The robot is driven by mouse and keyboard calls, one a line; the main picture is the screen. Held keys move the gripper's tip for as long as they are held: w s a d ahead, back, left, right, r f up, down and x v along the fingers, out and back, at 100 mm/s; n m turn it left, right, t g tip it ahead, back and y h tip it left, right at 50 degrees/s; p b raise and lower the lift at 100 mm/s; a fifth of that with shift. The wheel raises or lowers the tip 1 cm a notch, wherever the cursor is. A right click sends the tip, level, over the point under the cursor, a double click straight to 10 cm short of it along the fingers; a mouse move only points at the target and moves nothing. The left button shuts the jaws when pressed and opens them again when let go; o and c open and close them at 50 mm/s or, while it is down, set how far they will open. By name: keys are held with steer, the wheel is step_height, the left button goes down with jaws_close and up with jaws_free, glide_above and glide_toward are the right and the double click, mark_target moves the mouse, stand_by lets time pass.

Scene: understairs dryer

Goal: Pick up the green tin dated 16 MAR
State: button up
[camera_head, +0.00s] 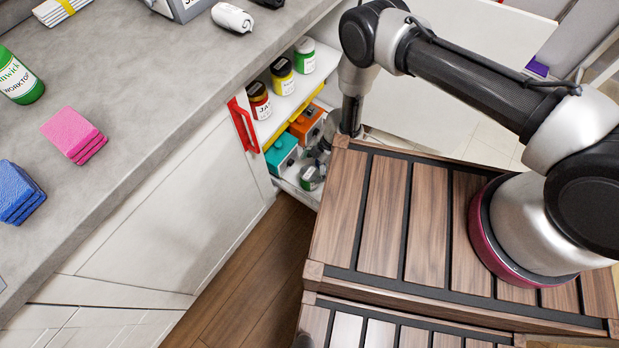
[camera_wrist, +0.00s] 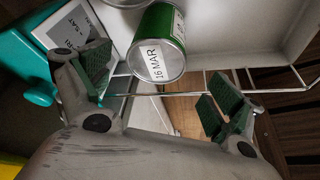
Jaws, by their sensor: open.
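The green tin (camera_wrist: 157,42) with a white label reading 16 MAR shows in the wrist view, at the top centre. It stands on a white shelf with a wire rail. My gripper (camera_wrist: 158,92) is open, one green-padded finger on each side of the picture. The tin appears between and beyond the fingertips, nearer the left finger. I see no contact. In the head view the tin (camera_head: 311,179) shows partly on the lower pull-out shelf, with my gripper (camera_head: 320,160) beside it, largely hidden by my own arm.
A teal box (camera_head: 281,153) and an orange box (camera_head: 307,124) stand on the lower shelf. A red handle (camera_head: 243,125) juts from the cabinet front. The worktop (camera_head: 150,75) is above left.

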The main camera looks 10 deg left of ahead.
mark_target(311, 172)
steer(key=x, duration=0.4)
steer(key=w+x, duration=0.1)
steer(key=x, duration=0.1)
steer(key=shift+s+f, duration=0.15)
steer(key=shift+f, duration=0.25)
steer(key=c, duration=1.4)
steer(key=shift+r, duration=0.1)
steer(key=shift+c, duration=0.2)
